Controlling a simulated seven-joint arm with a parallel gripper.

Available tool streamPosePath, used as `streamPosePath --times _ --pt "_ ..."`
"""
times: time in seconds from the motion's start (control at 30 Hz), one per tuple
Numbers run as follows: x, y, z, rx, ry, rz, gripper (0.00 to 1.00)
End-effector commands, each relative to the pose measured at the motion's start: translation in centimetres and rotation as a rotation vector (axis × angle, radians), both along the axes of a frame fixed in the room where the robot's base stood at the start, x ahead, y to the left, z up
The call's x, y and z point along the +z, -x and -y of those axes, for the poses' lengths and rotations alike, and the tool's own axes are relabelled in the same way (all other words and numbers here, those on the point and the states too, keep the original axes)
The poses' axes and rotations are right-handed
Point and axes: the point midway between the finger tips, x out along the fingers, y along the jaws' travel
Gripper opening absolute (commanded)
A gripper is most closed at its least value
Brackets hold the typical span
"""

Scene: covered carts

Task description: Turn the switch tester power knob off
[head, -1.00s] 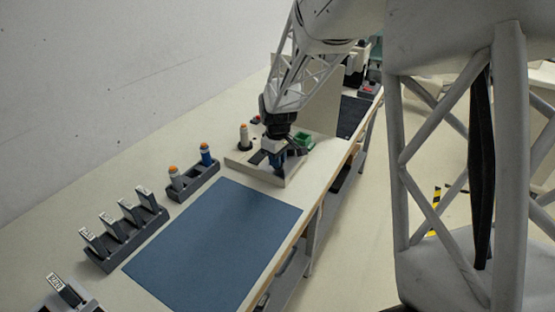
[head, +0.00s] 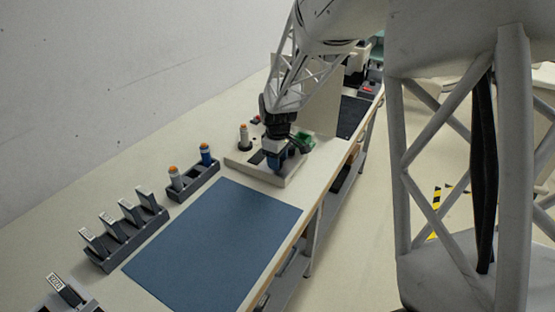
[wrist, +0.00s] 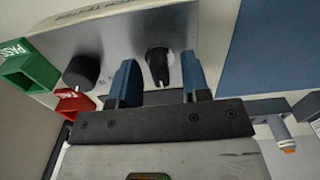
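The switch tester is a pale box (head: 262,175) beyond the blue mat in the head view. In the wrist view its light panel (wrist: 120,45) shows upside-down lettering. A black pointer knob (wrist: 158,68) stands on the panel, between the two blue fingers of my gripper. A second, round black knob (wrist: 82,72) sits left of the fingers. My gripper (wrist: 160,62) is open, with a visible gap between each finger and the pointer knob. In the head view my gripper (head: 279,162) is low over the tester and hides part of its panel. Neither knob's label is readable.
A green PASS bin (wrist: 28,68) and a red bin (wrist: 75,104) are beside the tester. A blue mat (head: 215,240) lies clear in front. Dark racks with labelled pieces (head: 125,240) and orange-topped switches (head: 192,182) stand to the left. An upright panel (head: 318,105) rises behind.

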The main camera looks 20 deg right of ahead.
Motion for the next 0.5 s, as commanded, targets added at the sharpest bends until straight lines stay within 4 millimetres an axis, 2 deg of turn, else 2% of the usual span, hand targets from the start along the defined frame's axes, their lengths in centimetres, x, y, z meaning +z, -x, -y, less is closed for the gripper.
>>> streamPosePath --times 0.27,0.5 --pt "0.1 0.0 0.0 0.0 0.0 0.0 0.43" --pt "1.6 0.0 0.0 0.0 0.0 0.001 0.43"
